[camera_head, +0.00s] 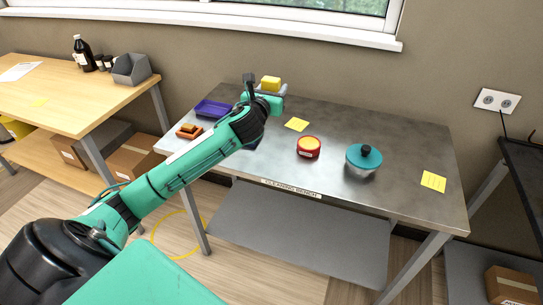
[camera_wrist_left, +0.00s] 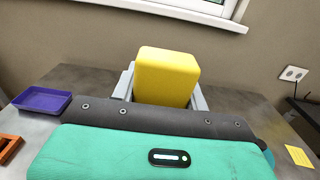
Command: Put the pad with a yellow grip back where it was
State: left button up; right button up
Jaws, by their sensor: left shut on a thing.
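The yellow grip of the pad (camera_head: 271,83) shows above my left gripper (camera_head: 270,90) in the head view, over the back left of the metal bench (camera_head: 405,138). In the left wrist view the yellow block (camera_wrist_left: 167,75) stands between the two grey fingers of my left gripper (camera_wrist_left: 165,90), which is shut on it. The lower part of the pad is hidden behind my gripper and wrist. I cannot tell whether it touches the bench. My right gripper is in neither view.
Yellow notes (camera_head: 297,124) (camera_head: 433,181), a red container (camera_head: 309,147) and a teal-lidded bowl (camera_head: 364,158) are on the bench. Its middle front is clear.

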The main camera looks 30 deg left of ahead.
pick_arm(q)
jog(key=shift+f+b, duration=0.45)
jog(key=shift+f, duration=9.3)
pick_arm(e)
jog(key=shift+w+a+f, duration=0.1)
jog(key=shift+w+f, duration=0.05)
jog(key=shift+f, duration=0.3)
pick_arm(q)
jog(key=o, duration=0.6)
jog(key=shift+f, duration=0.1)
jog(key=shift+c, duration=0.2)
jog(key=o, duration=0.4)
jog(key=shift+o, duration=0.2)
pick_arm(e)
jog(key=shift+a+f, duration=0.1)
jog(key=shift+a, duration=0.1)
